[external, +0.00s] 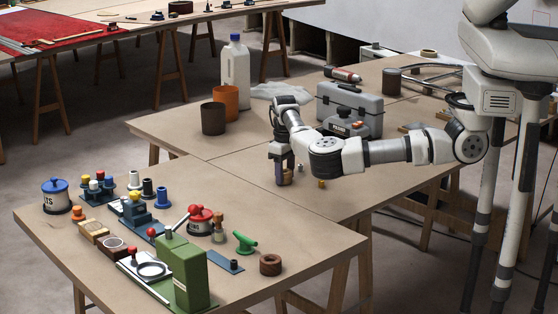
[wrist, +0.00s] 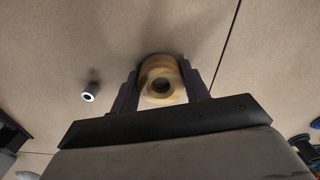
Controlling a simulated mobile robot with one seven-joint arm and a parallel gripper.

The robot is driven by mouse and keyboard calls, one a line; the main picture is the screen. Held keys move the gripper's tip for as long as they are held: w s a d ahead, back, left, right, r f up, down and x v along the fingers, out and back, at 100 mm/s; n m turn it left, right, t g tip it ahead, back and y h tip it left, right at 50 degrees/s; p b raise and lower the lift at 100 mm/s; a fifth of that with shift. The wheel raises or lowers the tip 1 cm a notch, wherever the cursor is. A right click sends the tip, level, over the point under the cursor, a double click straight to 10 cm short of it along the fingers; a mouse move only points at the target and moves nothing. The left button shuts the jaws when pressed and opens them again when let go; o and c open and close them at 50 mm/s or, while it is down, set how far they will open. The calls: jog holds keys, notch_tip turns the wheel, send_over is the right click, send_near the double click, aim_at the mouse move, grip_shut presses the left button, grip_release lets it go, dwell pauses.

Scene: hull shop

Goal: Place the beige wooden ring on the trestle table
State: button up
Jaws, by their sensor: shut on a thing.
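The beige wooden ring (wrist: 161,82) is between the two fingers of my gripper (wrist: 162,88) in the wrist view, its hole facing the camera. My gripper is shut on it. In the external view my gripper (external: 281,172) points down low over the trestle table (external: 245,168), and the ring (external: 288,177) shows only as a small tan patch by the fingers. I cannot tell whether the ring touches the tabletop. The bare tabletop also shows in the wrist view (wrist: 60,40).
A small dark cylinder with a white end (wrist: 90,92) lies near the ring. A brass-coloured piece (external: 321,184) stands right of my gripper. A grey toolbox (external: 350,103), brown cup (external: 213,118) and white jug (external: 236,65) stand behind. The front table's left part (external: 45,235) is crowded.

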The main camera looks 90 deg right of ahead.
jog(key=shift+f, duration=0.1)
jog(key=shift+f, duration=0.15)
jog(key=o, duration=1)
jog(key=shift+r, duration=0.2)
notch_tip(320, 180, up, 12)
jog(key=b, duration=0.2)
jog(key=shift+b, duration=0.35)
